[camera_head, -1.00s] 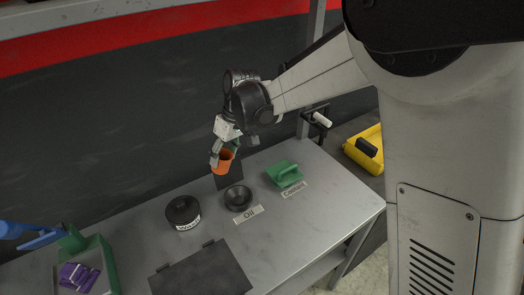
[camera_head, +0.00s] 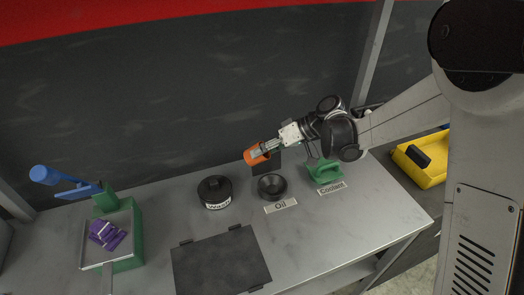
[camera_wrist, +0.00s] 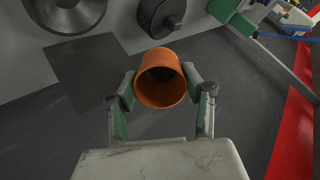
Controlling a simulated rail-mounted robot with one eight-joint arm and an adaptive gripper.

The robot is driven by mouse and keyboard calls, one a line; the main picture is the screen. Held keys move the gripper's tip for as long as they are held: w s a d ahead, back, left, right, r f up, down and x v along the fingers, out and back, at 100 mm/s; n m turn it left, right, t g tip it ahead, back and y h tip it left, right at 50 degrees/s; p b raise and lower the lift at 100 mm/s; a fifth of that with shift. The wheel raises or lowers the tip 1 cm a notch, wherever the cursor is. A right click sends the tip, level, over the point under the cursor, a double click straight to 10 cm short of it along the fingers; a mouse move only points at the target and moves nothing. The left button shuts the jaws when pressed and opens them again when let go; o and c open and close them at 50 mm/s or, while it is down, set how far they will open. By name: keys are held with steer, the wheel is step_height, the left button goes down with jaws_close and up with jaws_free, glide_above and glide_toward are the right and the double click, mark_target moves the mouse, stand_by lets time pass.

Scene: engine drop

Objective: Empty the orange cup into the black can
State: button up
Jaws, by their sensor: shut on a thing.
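The orange cup (camera_head: 254,156) is held at the end of my gripper (camera_head: 262,151), above the back of the bench. It is tilted in the head view. In the wrist view, the cup (camera_wrist: 160,78) sits between both fingers (camera_wrist: 161,90), with its rim and dark inside showing; I cannot tell what it contains. The black can (camera_head: 214,193), with a white label on its front, stands on the bench left of and below the cup in the head view. A round black thing, likely this can, shows at the top of the wrist view (camera_wrist: 160,14).
A black funnel (camera_head: 271,187) marked Oil stands right of the can. A green piece (camera_head: 325,172) marked Coolant is farther right. A green-sided tray (camera_head: 128,263) with purple pieces (camera_head: 107,235) is at left. A dark flat panel (camera_head: 220,265) lies in front.

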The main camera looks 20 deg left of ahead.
steer(key=shift+w+d+f+y+b, duration=0.1)
steer(key=shift+f+y+b, duration=0.35)
steer(key=shift+f, duration=0.3)
steer(key=shift+r, duration=0.25)
steer(key=shift+f+b, duration=0.3)
steer(key=shift+b, duration=0.05)
steer(key=shift+d+r+g+y+b, duration=0.2)
steer(key=shift+y+b, duration=0.55)
steer(key=shift+b, duration=0.7)
steer(key=shift+d+r+g+y+b, duration=0.1)
steer(key=shift+g+y+b, duration=0.2)
steer(key=shift+y+b, duration=0.75)
stand_by(4.2)
